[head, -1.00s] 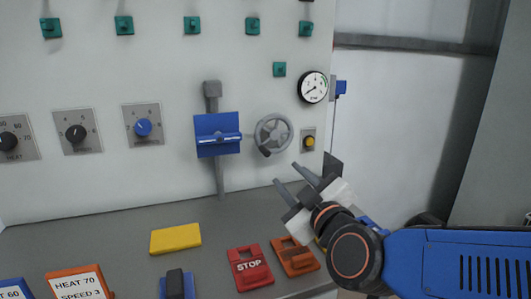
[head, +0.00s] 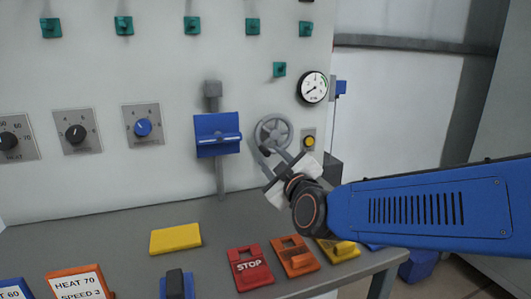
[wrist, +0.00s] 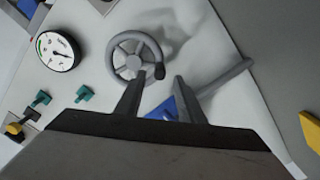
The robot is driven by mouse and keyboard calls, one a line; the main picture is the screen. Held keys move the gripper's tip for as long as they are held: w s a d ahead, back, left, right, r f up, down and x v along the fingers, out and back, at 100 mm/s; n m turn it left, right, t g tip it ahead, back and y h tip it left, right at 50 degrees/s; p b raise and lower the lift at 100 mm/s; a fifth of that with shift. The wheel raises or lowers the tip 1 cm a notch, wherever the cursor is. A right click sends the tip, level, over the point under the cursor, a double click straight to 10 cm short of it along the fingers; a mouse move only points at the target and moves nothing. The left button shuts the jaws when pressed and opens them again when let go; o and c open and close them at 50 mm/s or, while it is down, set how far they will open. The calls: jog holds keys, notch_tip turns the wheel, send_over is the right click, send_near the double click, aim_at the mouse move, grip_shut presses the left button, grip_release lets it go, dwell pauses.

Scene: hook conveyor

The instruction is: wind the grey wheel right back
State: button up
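The grey wheel (head: 273,131) is mounted on the white wall panel, right of a blue bracket, and its lower part is partly covered by my gripper in the head view. In the wrist view the whole wheel (wrist: 134,56) shows, with a dark handle knob (wrist: 159,72) at its lower right rim. My gripper (head: 264,150) is open, its two fingers apart with nothing between them. In the wrist view the fingertips (wrist: 158,82) point toward the panel just below the wheel, near the knob. I cannot tell whether a finger touches it.
A round gauge (head: 313,87) and a yellow button (head: 308,142) sit right of the wheel. The blue bracket (head: 217,134) on a grey post stands close at its left. Below, the grey bench (head: 120,222) bears several coloured plates, including a red STOP plate (head: 250,267).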

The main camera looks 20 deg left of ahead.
aim_at(268, 154)
jog(key=shift+x, duration=3)
grip_shut()
